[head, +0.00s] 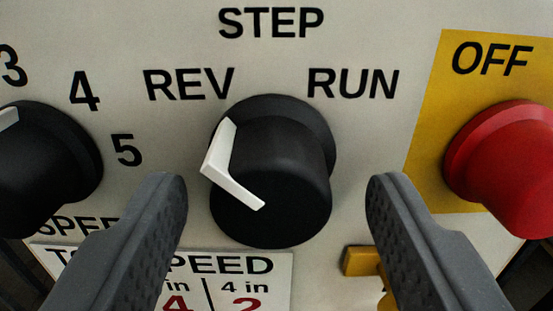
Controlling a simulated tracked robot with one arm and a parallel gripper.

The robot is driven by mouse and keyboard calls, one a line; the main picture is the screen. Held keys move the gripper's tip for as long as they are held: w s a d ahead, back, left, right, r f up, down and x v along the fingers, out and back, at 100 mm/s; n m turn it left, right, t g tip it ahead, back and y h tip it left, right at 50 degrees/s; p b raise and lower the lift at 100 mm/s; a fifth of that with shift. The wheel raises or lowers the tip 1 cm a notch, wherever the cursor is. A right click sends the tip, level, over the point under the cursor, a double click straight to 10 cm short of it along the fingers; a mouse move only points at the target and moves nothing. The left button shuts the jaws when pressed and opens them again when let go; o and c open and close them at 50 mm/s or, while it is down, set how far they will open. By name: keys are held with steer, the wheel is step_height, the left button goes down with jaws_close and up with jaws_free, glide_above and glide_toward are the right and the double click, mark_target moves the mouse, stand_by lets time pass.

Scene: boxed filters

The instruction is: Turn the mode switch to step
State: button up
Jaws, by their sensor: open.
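The mode switch (285,165) is a round black knob with a white pointer in the middle of the head view. REV is printed at its upper left, STEP (271,23) above it and RUN at its upper right. The white pointer (230,165) sits on the left side of the knob, its far end toward REV. My gripper (277,190) is open, with one dark grey finger to the left and one to the right of the knob. Both fingers appear apart from the knob, and nothing is between them but the knob.
A black speed knob (50,155) with numbers around it is at the left. A red OFF button (505,165) on a yellow plate (432,150) is at the right. A speed table label (235,265) and a yellow part (360,262) are below. The panel above the knob is flat.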

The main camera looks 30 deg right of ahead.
steer(key=shift+w+d, duration=0.25)
steer(key=shift+w, duration=0.1)
